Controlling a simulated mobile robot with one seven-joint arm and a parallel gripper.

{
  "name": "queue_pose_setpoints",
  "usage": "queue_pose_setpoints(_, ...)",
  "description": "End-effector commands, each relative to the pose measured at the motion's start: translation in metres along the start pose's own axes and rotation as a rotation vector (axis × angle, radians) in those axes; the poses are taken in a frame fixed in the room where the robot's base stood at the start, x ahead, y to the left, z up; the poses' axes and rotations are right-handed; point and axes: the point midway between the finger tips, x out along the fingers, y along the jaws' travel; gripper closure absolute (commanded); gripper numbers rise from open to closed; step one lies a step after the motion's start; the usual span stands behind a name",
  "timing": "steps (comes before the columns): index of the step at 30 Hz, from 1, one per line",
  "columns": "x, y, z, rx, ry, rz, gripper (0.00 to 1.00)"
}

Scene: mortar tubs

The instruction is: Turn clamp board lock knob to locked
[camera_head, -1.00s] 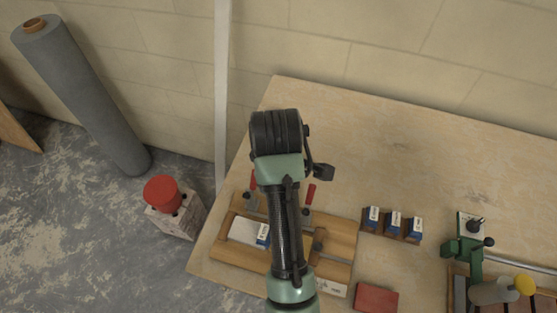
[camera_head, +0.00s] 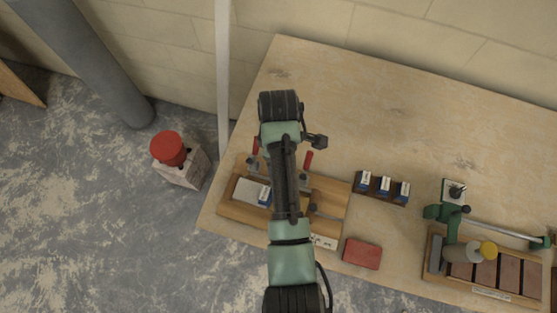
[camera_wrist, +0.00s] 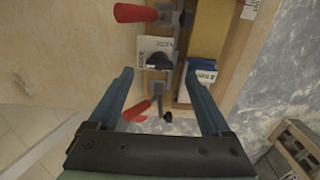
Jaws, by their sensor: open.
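The wooden clamp board (camera_head: 240,212) lies at the front left of the table, partly hidden under my arm in the head view. In the wrist view it carries two red-handled clamps, one at the top (camera_wrist: 136,13) and one lower down (camera_wrist: 137,111). A black knob (camera_wrist: 158,61) sits between them beside a white printed label (camera_wrist: 153,45). I cannot read the knob's setting. My gripper (camera_wrist: 158,76) is open and empty, its blue fingers on either side of the knob's line. I cannot tell how far above the knob they are.
A rack of small blue-and-white boxes (camera_head: 382,188), a red block (camera_head: 362,253) and a green tool stand (camera_head: 449,217) stand to the right. The table's back is clear.

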Motion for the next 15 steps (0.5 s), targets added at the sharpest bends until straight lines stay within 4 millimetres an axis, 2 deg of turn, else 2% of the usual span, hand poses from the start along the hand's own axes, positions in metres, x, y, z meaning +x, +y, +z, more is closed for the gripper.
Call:
queue_pose_setpoints(3, 0.02, -0.001, 0.001, 0.001, -0.001, -0.002, 0.18)
queue_pose_setpoints(6, 0.03, 0.0, 0.0, 0.001, -0.001, -0.001, 0.18)
queue_pose_setpoints(15, 0.039, 0.0, 0.0, 0.0, 0.001, 0.001, 0.18)
